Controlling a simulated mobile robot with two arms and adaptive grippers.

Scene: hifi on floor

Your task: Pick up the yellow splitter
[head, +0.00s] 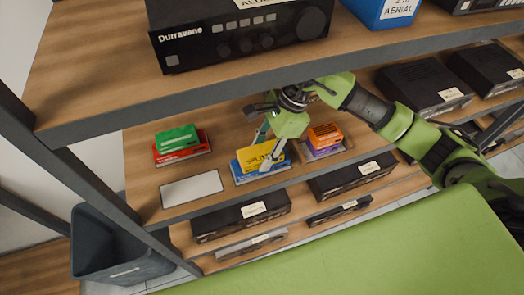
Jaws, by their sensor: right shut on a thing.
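The yellow splitter box (258,156) is on the middle shelf in the head view, above a blue box or tray (247,178). Its printed face is partly covered by a finger. My right gripper (267,150) reaches in from the right, pointing down, and is shut on the yellow splitter. I cannot tell whether the splitter still touches the blue item under it. My left gripper is not in view.
A green box on a red one (181,148) stands to the left, an orange box (324,136) close on the right. A white card (191,189) lies in front. The upper shelf (230,82) with a black Durravane unit (240,32) overhangs. A dark bin (110,250) stands lower left.

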